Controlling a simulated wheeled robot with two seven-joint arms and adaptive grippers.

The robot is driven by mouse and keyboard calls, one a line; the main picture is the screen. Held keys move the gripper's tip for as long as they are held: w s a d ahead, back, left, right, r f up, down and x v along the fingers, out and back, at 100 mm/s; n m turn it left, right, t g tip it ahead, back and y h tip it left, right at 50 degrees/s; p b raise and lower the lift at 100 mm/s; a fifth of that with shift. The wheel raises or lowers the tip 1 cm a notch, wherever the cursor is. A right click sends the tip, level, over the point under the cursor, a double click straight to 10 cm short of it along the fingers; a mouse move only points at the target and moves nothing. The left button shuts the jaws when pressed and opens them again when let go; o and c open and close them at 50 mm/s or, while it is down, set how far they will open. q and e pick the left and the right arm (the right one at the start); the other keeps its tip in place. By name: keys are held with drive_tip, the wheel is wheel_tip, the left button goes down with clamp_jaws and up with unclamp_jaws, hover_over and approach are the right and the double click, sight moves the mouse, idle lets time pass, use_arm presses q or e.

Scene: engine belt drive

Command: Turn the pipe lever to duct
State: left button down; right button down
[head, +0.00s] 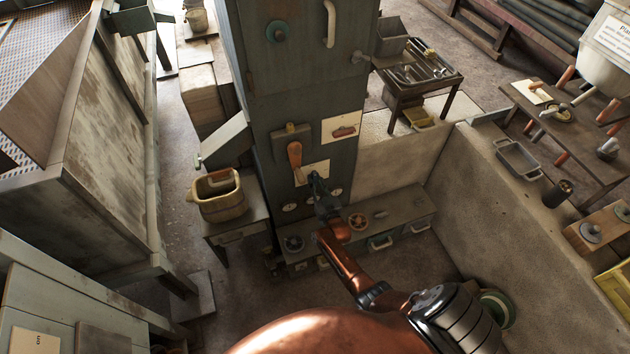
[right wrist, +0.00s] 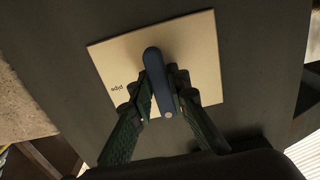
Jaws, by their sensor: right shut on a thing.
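The pipe lever (right wrist: 159,82) is a dark blue bar with rounded ends on a cream plate (right wrist: 205,48) in the right wrist view. The plate carries a small word, upside down there, that seems to read "pipe". My right gripper (right wrist: 165,98) has its dark green fingers on both sides of the bar, shut on it. In the head view, the plate (head: 303,178) is on the front of the tall grey-green cabinet (head: 300,110). My right gripper (head: 317,183) is at that plate and mostly hides the lever. My left gripper is out of view.
An orange handle (head: 295,153) sits just above the plate, and a cream picture card (head: 342,127) is to its upper right. A low bench (head: 405,208) with handwheels runs below. A wooden bucket (head: 219,200) stands at the left. A concrete wall (head: 500,210) bounds the right.

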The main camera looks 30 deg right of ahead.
drive_tip(key=shift+a+f, duration=0.1)
idle(0.4)
drive_tip(key=c, duration=1.9)
unclamp_jaws()
drive_tip(key=shift+s, duration=0.15)
drive_tip(key=v, duration=1.1)
drive_tip(key=shift+s, duration=0.35)
